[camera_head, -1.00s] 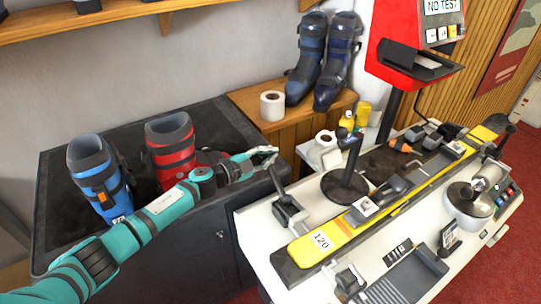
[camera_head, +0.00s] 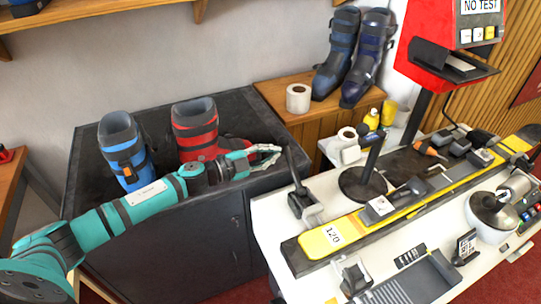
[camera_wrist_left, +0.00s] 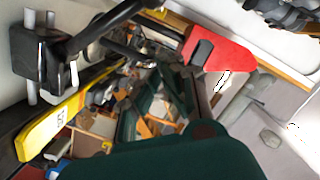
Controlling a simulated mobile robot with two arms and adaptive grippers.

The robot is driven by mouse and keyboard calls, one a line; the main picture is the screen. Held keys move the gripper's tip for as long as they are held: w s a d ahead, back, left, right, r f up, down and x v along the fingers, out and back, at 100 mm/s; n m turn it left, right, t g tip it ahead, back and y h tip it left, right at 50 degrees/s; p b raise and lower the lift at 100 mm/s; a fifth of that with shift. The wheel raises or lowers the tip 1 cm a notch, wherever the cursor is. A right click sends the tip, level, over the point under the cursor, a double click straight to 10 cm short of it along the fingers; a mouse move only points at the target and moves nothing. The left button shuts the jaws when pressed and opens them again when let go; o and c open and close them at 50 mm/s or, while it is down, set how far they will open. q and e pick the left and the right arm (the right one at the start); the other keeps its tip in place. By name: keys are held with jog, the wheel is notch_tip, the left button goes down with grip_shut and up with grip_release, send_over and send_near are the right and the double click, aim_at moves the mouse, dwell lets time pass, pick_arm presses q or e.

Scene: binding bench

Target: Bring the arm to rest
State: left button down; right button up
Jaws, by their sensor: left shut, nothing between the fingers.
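My left arm comes in from the left in the head view, teal and dark. Its gripper (camera_head: 268,152) is shut and empty, over the front right edge of the black cabinet top. A red boot (camera_head: 196,130) stands just behind the arm, and a blue boot (camera_head: 122,148) stands to its left. In the left wrist view a dark green part of my own arm fills the bottom and hides much of the scene. My right gripper is not in view.
The white bench (camera_head: 262,212) holds a yellow ski (camera_head: 352,232) labelled 120, clamped along it, and a dark upright stand (camera_head: 368,180). A black lever on the bench's left end is close to my gripper. Dark boots (camera_head: 337,55) and a paper roll (camera_head: 298,98) sit on a wooden shelf behind.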

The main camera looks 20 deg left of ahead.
pick_arm(q)
jog(key=s+f+n+g+y, duration=0.3)
jog(key=s+f+n, duration=0.15)
jog(key=s, duration=0.75)
jog(key=s+d+f+n+g+y, duration=0.1)
jog(key=s+f+n+g+y, duration=0.4)
jog(key=s, duration=0.7)
jog(key=s+f+n+g+y, duration=0.2)
jog(key=s+f+n, duration=0.3)
jog(key=s, duration=0.7)
notch_tip(320, 180, down, 27)
jog(key=g+b, duration=0.1)
jog(key=b, duration=0.1)
jog(key=s+a+f+g+b, duration=0.1)
jog(key=s+a+f+b, duration=0.1)
jog(key=s+f, duration=1.5)
jog(key=shift+a+f+n, duration=0.3)
jog(key=shift+f+n, duration=0.05)
jog(key=shift+f, duration=0.3)
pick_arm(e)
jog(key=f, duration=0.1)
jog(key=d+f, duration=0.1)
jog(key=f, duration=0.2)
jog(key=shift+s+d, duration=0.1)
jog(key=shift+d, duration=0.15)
